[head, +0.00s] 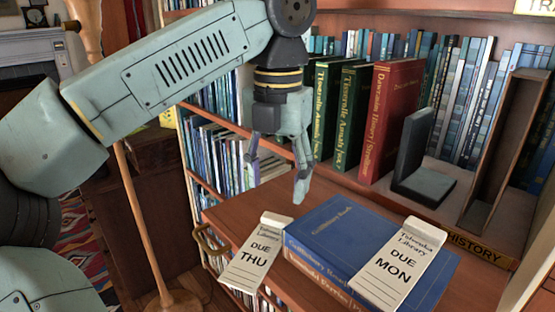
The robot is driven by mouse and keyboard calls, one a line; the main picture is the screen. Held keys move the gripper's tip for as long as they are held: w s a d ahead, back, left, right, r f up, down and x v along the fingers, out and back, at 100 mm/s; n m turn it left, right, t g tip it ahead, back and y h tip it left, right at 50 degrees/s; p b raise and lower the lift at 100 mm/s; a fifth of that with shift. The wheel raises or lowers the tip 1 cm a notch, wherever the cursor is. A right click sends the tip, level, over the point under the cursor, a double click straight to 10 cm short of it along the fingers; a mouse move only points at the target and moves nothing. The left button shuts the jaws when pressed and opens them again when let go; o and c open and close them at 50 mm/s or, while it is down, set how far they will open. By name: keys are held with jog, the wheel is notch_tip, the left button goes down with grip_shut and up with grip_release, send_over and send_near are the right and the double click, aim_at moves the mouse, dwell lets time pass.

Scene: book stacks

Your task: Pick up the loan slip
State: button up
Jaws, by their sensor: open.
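Two white loan slips are in the head view. One slip, marked "DUE THU" (258,252), lies tilted at the left edge of a blue book and partly overhangs the wooden ledge. The other, marked "DUE MON" (402,265), lies on top of the blue book (335,232) at its right side. My gripper (276,184) points down, open and empty, above and behind the "DUE THU" slip. Its fingers are apart and touch neither slip.
Two green books (342,115) and a red book (392,120) stand upright behind the ledge (232,214). A dark bookend (420,160) stands right of them. An empty wooden holder (505,150) is further right. Another book lies under the blue one.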

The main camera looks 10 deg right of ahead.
aim_at(277, 217)
notch_tip(277, 217, down, 6)
jog(key=shift+f+p, duration=0.25)
jog(key=shift+p, duration=0.15)
jog(key=shift+c, duration=0.2)
jog(key=c, duration=0.8)
